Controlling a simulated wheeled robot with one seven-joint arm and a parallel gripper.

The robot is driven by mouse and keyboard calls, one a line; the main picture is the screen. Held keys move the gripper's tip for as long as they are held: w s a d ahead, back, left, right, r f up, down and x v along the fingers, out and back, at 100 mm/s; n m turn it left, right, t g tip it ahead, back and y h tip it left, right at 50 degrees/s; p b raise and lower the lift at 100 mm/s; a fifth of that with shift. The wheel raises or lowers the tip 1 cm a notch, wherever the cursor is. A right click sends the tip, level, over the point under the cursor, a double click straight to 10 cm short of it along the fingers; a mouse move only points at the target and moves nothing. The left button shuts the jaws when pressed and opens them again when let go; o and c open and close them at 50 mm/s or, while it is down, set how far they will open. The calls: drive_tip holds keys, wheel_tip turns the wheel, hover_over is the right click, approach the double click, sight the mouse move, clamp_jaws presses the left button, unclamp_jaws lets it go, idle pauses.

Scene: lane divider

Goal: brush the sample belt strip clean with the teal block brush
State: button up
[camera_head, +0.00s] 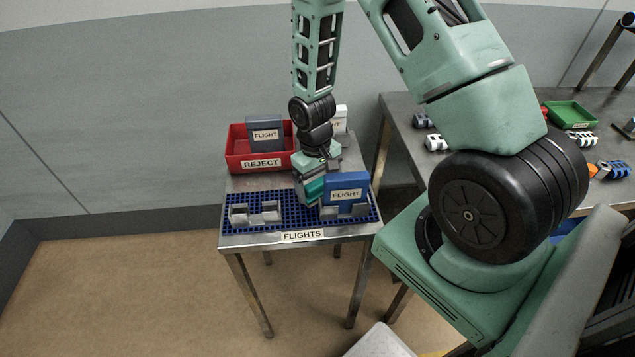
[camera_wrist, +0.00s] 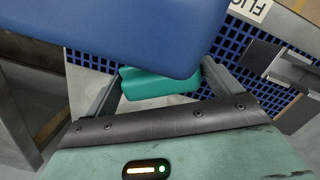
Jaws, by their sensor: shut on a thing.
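My gripper (camera_head: 312,182) is over the small metal table, beside and behind an upright blue block (camera_head: 345,183) labelled FLIGHT. In the wrist view its two fingers (camera_wrist: 160,88) are on either side of a teal block (camera_wrist: 160,82), which looks like the teal block brush, and are shut on it. The teal block also shows in the head view (camera_head: 313,188). The blue block (camera_wrist: 130,35) fills the top of the wrist view and hides part of the teal block. I cannot make out the sample belt strip in either view.
The table has a blue grid mat (camera_head: 291,226) with grey holders (camera_head: 256,213) at left. A red REJECT bin (camera_head: 236,163) with a grey-blue FLIGHT block (camera_head: 265,131) stands behind. A larger table (camera_head: 400,122) at right carries a green tray (camera_head: 570,115) and several small parts.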

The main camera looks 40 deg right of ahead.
drive_tip(key=shift+r+p, duration=2.3)
drive_tip(key=shift+r, duration=0.65)
wheel_tip(320, 180, up, 3)
drive_tip(key=p, duration=0.2)
drive_tip(key=shift+p, duration=0.35)
